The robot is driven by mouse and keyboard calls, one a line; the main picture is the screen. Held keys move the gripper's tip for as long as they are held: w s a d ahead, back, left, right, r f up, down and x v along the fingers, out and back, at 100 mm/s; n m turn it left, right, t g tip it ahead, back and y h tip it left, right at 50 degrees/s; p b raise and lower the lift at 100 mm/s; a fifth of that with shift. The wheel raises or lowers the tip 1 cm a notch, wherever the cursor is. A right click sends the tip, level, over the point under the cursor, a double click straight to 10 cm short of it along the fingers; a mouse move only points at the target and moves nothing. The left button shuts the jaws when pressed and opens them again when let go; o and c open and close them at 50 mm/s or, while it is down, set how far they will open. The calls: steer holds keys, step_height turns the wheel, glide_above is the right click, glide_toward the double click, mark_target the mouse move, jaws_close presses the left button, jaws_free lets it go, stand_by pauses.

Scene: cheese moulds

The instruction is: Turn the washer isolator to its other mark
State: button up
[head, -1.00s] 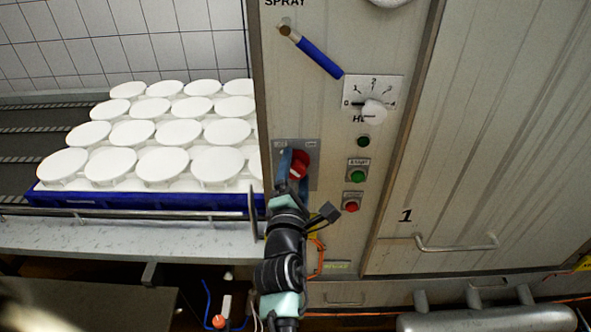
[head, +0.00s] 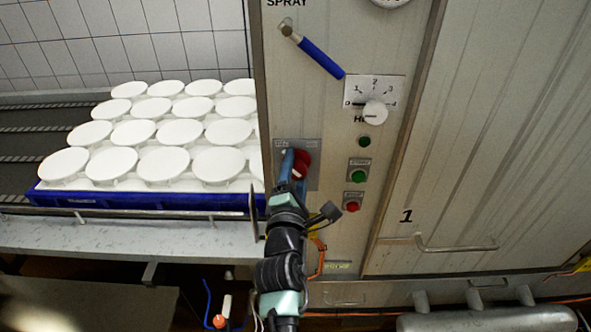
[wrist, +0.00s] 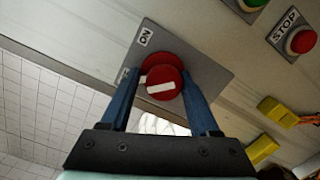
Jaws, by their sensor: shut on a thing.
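The washer isolator is a red rotary knob (wrist: 165,70) on a grey plate (wrist: 195,50) on the washer's front. In the head view the knob (head: 303,160) shows partly behind my gripper (head: 293,168). In the wrist view my gripper (wrist: 160,82) has its two blue fingers on either side of the knob, shut on it. The knob's face carries a white bar, lying nearly level in that picture. A small white mark at the knob's left edge faces a second label, which the left finger partly hides. The ON label (wrist: 145,37) is clear, above the knob.
Right of the isolator are a green START button (head: 358,176) and a red STOP button (head: 353,201). A blue-handled spray lever (head: 320,58) and a white dial (head: 375,113) sit above. A blue crate (head: 150,200) of white moulds stands at left.

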steer(key=m, duration=0.3)
steer(key=f+m, duration=0.1)
steer(key=shift+s+d+f+m+g, duration=0.1)
steer(key=shift+d+m+g, duration=0.15)
steer(key=shift+m+g, duration=0.05)
steer(key=m, duration=0.4)
steer(key=shift+a, duration=0.1)
steer(key=m+y+b, duration=0.1)
steer(key=m, duration=0.3)
steer(key=shift+f+g+b, duration=0.1)
steer(key=shift+g+b, duration=0.2)
steer(key=shift+b, duration=0.1)
steer(key=shift+a+m+y+b, duration=0.15)
steer(key=shift+m+b, duration=0.2)
steer(key=shift+m, duration=0.6)
steer(key=shift+a+m+y+b, duration=0.15)
steer(key=shift+m+b, duration=0.15)
steer(key=shift+m, duration=0.65)
steer(key=o, duration=1.1)
steer(key=shift+o, duration=0.4)
steer(key=shift+r, duration=0.2)
steer(key=shift+d+r, duration=0.15)
steer(key=shift+r, duration=0.05)
